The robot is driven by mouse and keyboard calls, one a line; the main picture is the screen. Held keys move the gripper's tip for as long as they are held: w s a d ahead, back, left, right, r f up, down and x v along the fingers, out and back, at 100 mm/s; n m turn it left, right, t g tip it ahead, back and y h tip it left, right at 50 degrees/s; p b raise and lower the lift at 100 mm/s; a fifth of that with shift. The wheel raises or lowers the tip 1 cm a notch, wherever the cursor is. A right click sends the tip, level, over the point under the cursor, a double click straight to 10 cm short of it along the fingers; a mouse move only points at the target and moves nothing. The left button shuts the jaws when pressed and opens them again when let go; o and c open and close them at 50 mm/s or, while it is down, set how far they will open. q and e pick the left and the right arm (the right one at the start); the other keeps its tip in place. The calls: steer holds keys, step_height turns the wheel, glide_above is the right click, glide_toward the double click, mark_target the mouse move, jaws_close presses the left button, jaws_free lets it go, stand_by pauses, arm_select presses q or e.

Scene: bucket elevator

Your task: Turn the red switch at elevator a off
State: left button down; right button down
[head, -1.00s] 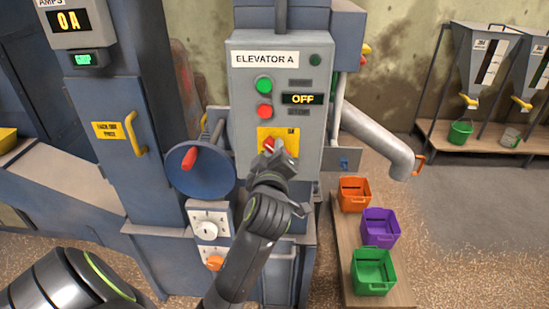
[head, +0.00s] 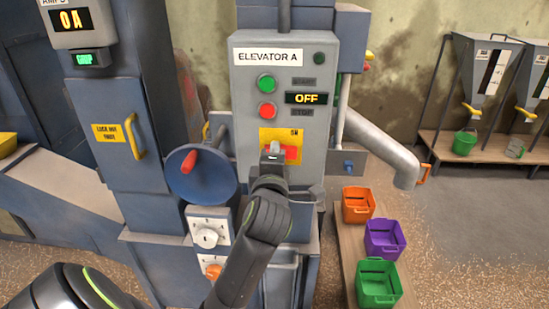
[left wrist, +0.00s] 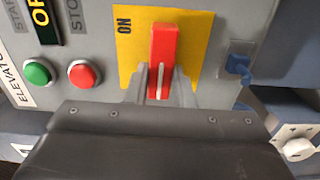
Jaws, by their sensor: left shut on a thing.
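The elevator A panel (head: 245,110) is a grey box with a yellow plate (head: 266,136) low on its front. The red switch (head: 291,153) sits on that plate, its handle lying roughly level across it. My left gripper (head: 274,150) is at the plate and hides part of the switch. In the left wrist view the red switch handle (left wrist: 163,50) stands between the two fingers of the left gripper (left wrist: 160,85), which is shut on it. The "ON" mark (left wrist: 123,20) is at a corner of the plate. My right gripper is not in view.
A green button (head: 266,84), a red button (head: 267,111) and a display reading OFF (head: 306,98) are above the switch. A blue wheel (head: 203,175) with a red handle stands left. Orange, purple (head: 384,239) and green buckets stand on a bench at right.

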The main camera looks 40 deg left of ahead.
arm_select(q)
steer(key=shift+r, duration=0.1)
stand_by(0.5)
steer(key=c, duration=1.2)
jaws_free()
steer(key=shift+w, duration=0.15)
steer(key=shift+c, duration=0.2)
steer(key=shift+f, duration=0.2)
